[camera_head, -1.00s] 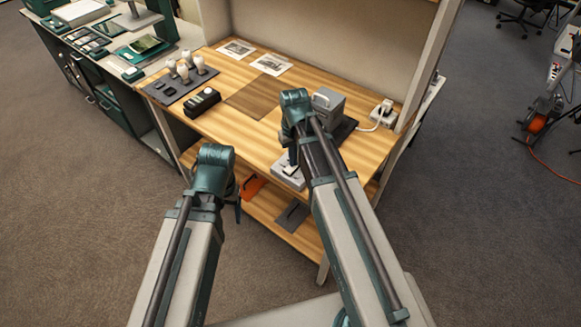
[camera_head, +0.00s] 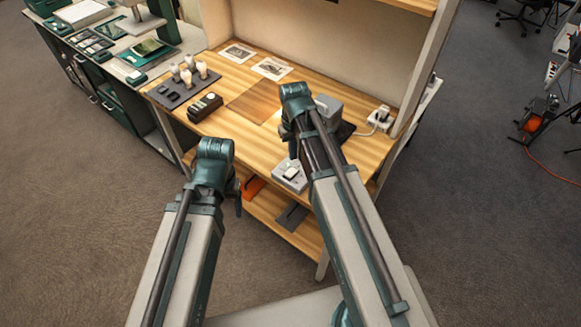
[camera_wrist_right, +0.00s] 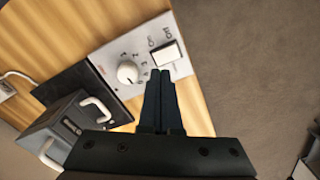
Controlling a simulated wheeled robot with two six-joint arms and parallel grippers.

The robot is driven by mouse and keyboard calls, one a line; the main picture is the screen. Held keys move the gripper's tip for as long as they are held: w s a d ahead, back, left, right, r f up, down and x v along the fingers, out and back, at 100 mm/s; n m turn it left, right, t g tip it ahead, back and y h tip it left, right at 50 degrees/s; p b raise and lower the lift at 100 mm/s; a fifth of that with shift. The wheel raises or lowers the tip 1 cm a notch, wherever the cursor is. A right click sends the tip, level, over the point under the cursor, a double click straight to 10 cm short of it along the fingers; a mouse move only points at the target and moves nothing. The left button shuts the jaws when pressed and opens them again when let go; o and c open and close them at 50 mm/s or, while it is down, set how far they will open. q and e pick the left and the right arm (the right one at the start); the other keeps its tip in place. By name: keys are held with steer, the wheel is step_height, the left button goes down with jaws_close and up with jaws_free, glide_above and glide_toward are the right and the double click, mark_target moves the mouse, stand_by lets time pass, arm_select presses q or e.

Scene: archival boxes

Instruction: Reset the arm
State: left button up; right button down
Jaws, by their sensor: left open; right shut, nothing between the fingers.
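My left gripper (camera_head: 238,195) hangs in front of the bench's front edge in the head view, clear of everything. Only part of its dark fingers shows, and it looks empty. My right gripper (camera_wrist_right: 160,76) is shut and empty in the right wrist view. Its fingertips appear just beside the rocker switch (camera_wrist_right: 167,55) of a grey control box (camera_wrist_right: 115,50); I cannot tell whether they touch it. The box also has a white round dial (camera_wrist_right: 128,73). In the head view the control box (camera_head: 287,181) sits at the bench's front edge, beside my right arm.
A grey device with a handle (camera_head: 330,106) stands on a dark mat behind my right arm. Several pale pieces stand on a dark tray (camera_head: 172,98) at the left of the wooden bench (camera_head: 240,133). A power outlet (camera_head: 381,116) is at the right. A lower shelf holds an orange item (camera_head: 253,187).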

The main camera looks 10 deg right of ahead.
steer(key=shift+r+p, duration=0.35)
steer(key=shift+r, duration=0.25)
steer(key=s+a+n+h, duration=0.1)
steer(key=s+a+n, duration=0.1)
steer(key=s+a, duration=0.8)
steer(key=s, duration=0.4)
steer(key=shift+s+a, duration=0.15)
steer(key=shift+a, duration=0.1)
